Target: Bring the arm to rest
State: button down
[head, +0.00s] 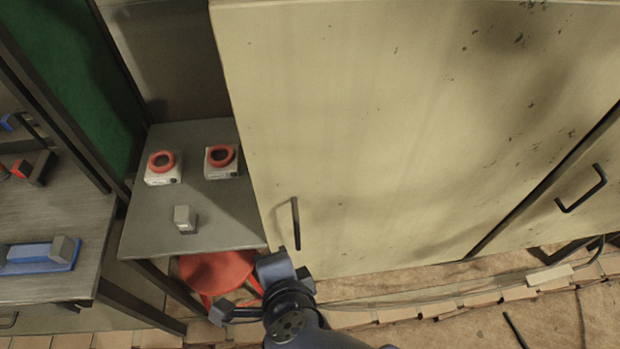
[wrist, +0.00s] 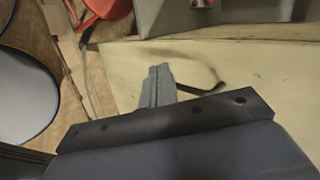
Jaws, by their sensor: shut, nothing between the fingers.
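My gripper (wrist: 158,72) shows in the wrist view as two grey fingers side by side, closed together with nothing between them. In the head view my arm rises from the bottom edge, its end low in front of the tall cream cabinet (head: 400,120) and close to the red stool. A dark bar handle (head: 296,222) is on the cabinet's door, above my arm's end. In the wrist view a dark handle (wrist: 208,88) appears just right of the fingertips; I cannot tell how far it is from them.
A grey side table (head: 150,235) left of the cabinet bears two white boxes with red rings (head: 163,168) (head: 221,162) and a small grey block (head: 185,219). A red stool (head: 215,272) stands below. A workbench (head: 50,278) is at far left. Cables run across the floor at right.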

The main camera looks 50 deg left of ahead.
jog(key=shift+s+v, duration=0.15)
jog(key=shift+v, duration=0.65)
jog(key=shift+s+v, duration=0.15)
jog(key=shift+v, duration=0.7)
jog(key=shift+a, duration=0.15)
